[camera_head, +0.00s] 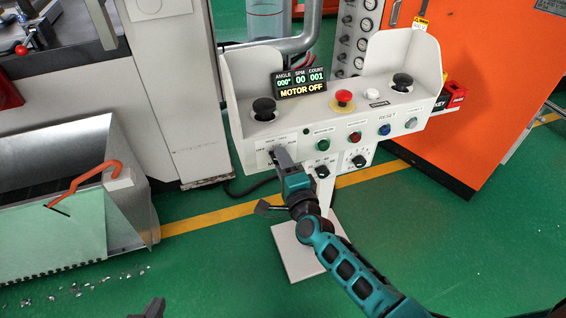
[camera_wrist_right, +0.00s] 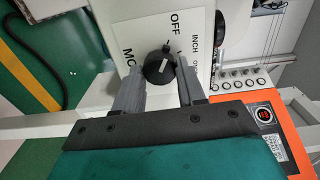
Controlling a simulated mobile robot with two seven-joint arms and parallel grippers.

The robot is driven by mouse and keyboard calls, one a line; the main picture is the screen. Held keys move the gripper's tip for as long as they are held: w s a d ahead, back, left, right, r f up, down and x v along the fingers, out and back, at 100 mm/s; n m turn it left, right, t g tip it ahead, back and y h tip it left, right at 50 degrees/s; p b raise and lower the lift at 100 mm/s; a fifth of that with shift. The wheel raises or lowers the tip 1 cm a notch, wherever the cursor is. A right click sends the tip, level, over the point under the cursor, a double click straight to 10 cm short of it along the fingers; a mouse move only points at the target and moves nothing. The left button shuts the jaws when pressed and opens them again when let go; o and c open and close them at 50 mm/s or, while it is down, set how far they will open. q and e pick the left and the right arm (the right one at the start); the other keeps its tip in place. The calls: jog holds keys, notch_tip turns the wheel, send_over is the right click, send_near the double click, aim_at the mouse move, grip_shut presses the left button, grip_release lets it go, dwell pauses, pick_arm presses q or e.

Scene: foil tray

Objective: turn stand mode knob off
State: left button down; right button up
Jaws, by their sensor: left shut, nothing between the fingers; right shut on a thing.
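The stand mode knob (camera_wrist_right: 158,68) is black and round with a white line, on a white label plate (camera_wrist_right: 128,38) reading OFF and INCH, in the right wrist view. I cannot tell which label its line points at. My right gripper (camera_wrist_right: 160,82) is shut on the knob, one finger on each side of it. In the head view my right gripper (camera_head: 279,155) reaches the lower left front of the white control stand (camera_head: 262,135) and hides the knob. Only a dark tip of my left gripper (camera_head: 152,308) shows at the bottom edge; it is shut and empty, away from the stand.
Two more black knobs (camera_head: 322,172) (camera_head: 359,161) sit right of my right gripper. Above are coloured buttons, a red mushroom button (camera_head: 343,97) and a display (camera_head: 300,84) reading MOTOR OFF. An orange cabinet (camera_head: 470,100) stands right. A metal chute (camera_head: 125,190) stands left.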

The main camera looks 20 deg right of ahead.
jog(key=o, duration=1.1)
jog(key=shift+c, duration=0.2)
jog(key=shift+s, duration=0.1)
pick_arm(q)
jog(key=shift+s+a+r+p, duration=0.1)
jog(key=shift+a+r+p, duration=0.15)
jog(key=shift+p, duration=0.3)
pick_arm(e)
jog(key=s, duration=1.2)
jog(key=shift+s+d, duration=0.2)
jog(key=shift+s, duration=0.2)
pick_arm(q)
jog(key=r+p, duration=0.2)
jog(key=p, duration=0.1)
jog(key=shift+s+a+r+y, duration=0.1)
jog(key=shift+s+a+y, duration=0.1)
jog(key=shift+a+y, duration=0.15)
pick_arm(e)
jog(key=s+f+n+g+y, duration=0.1)
jog(key=s+n, duration=0.4)
jog(key=n, duration=0.5)
jog(key=s+d+f+n+g, duration=0.1)
jog(key=s+f+n+g, duration=0.2)
jog(key=n, duration=0.6)
jog(key=s+g, duration=0.2)
jog(key=g, duration=0.1)
jog(key=shift+s+d+n+y, duration=0.15)
jog(key=shift+s+n+y, duration=0.1)
jog(key=shift+n+y, duration=0.15)
